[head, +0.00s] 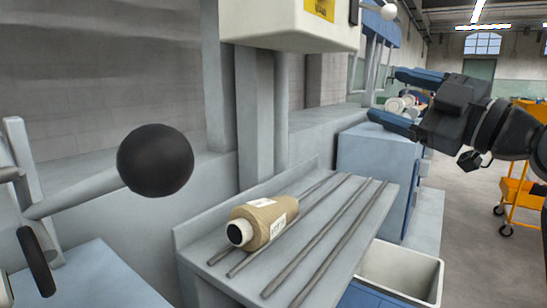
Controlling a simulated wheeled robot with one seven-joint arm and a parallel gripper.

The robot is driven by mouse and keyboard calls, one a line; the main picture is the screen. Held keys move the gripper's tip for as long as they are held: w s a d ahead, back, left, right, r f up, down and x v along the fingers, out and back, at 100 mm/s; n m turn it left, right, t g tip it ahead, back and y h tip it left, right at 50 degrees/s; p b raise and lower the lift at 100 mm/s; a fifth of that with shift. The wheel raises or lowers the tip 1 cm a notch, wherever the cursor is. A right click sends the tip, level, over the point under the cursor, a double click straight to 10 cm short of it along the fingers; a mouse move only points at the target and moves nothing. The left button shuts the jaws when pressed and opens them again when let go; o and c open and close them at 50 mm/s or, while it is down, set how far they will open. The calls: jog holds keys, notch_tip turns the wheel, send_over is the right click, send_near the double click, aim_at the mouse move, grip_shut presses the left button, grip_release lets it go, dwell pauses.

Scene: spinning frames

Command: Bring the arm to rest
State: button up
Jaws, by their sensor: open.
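My gripper (389,96) is at the upper right in the head view, held in the air with its arm coming in from the right edge. Its two blue-tipped fingers point left and are apart. I see no object held between them; white round shapes show behind the gap in the distance. A brown bobbin (262,221) with white labels and a dark core end lies on its side on the grey rack shelf (190,243), below and left of my gripper and well apart from it.
Several metal rods (330,238) run along the shelf. A white bin (400,272) stands below it. A black ball knob (155,159) on a lever is at the left. A grey-blue cabinet (378,160) stands below my gripper. An orange trolley (515,200) is at the right, beyond open floor.

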jog(key=s+f+m+t+h+p, duration=0.1)
jog(key=s+f+m+h, duration=0.15)
jog(key=f+m, duration=0.4)
jog(key=s+f+m+t+h+p, duration=0.1)
jog(key=f+m+h, duration=0.2)
jog(key=f, duration=0.6)
jog(key=s+d+f+m+h+p, duration=0.15)
jog(key=s+f+m+h, duration=0.4)
jog(key=s+f, duration=0.8)
jog(key=s+f+m+g+h+p, duration=0.2)
jog(key=s+f+m, duration=0.15)
jog(key=s, duration=1.15)
jog(key=s+r+p, duration=0.1)
jog(key=s, duration=0.6)
jog(key=s+r+g+p, duration=0.1)
jog(key=s+r, duration=0.1)
jog(key=s, duration=0.6)
jog(key=shift+d+r+n, duration=0.25)
jog(key=shift+d+n, duration=0.1)
jog(key=shift+n, duration=0.1)
